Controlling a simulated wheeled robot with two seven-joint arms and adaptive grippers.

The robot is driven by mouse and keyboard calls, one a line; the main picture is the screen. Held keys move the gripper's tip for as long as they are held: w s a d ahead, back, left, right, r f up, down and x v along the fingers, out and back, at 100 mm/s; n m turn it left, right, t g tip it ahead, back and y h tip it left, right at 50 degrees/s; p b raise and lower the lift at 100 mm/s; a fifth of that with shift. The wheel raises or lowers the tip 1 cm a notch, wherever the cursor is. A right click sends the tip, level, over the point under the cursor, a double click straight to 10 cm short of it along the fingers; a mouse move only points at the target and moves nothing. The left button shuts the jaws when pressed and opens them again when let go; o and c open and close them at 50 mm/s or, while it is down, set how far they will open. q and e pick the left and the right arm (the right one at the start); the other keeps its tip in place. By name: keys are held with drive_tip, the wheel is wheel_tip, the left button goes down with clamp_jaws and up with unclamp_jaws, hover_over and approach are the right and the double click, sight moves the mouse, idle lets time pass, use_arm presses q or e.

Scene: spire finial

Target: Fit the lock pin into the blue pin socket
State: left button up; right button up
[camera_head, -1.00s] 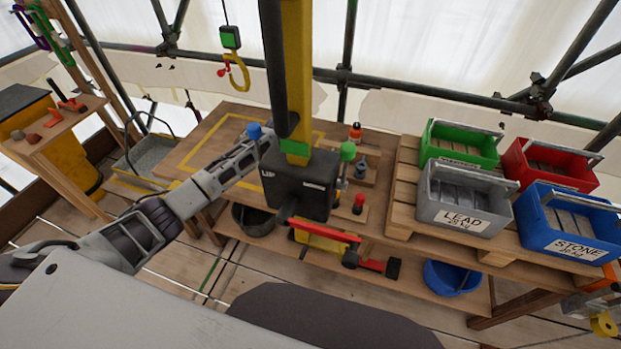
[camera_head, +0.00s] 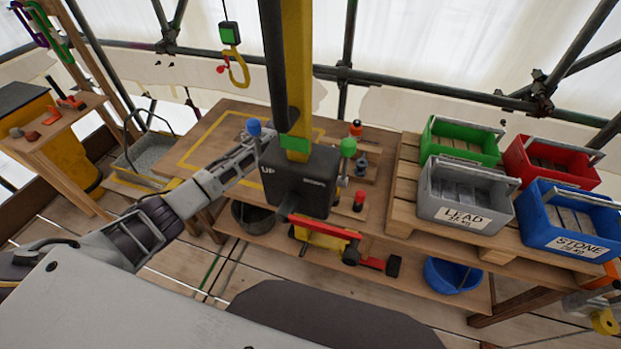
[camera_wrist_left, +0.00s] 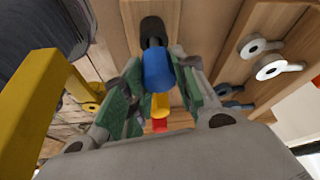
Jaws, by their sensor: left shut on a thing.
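My left gripper (camera_head: 257,148) reaches in from the left to the black box marked UP (camera_head: 300,185), at the foot of the yellow post. In the left wrist view its green-padded fingers (camera_wrist_left: 158,92) are shut around a pin with a blue rounded knob (camera_wrist_left: 158,68). Yellow and red parts show below the knob between the fingers. I take this to be the lock pin; its blue knob also shows in the head view (camera_head: 253,127). Its lower end is hidden by the gripper and box. I cannot make out the blue pin socket for certain. My right gripper is out of view.
A green-knobbed part (camera_head: 347,148) and a red-knobbed part (camera_head: 359,201) stand right of the box. A red bar (camera_head: 323,227) projects in front. Grey LEAD (camera_head: 463,217) and blue STONE (camera_head: 572,240) bins stand on the right pallet. A yellow hook (camera_head: 238,72) hangs behind.

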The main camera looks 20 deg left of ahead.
use_arm(q)
drive_tip(key=shift+f+b, duration=0.3)
drive_tip(key=shift+f, duration=0.45)
drive_tip(key=o, duration=1.1)
drive_tip(key=shift+r, duration=0.1)
drive_tip(key=shift+v, duration=5.9)
drive_tip(key=shift+a, duration=0.15)
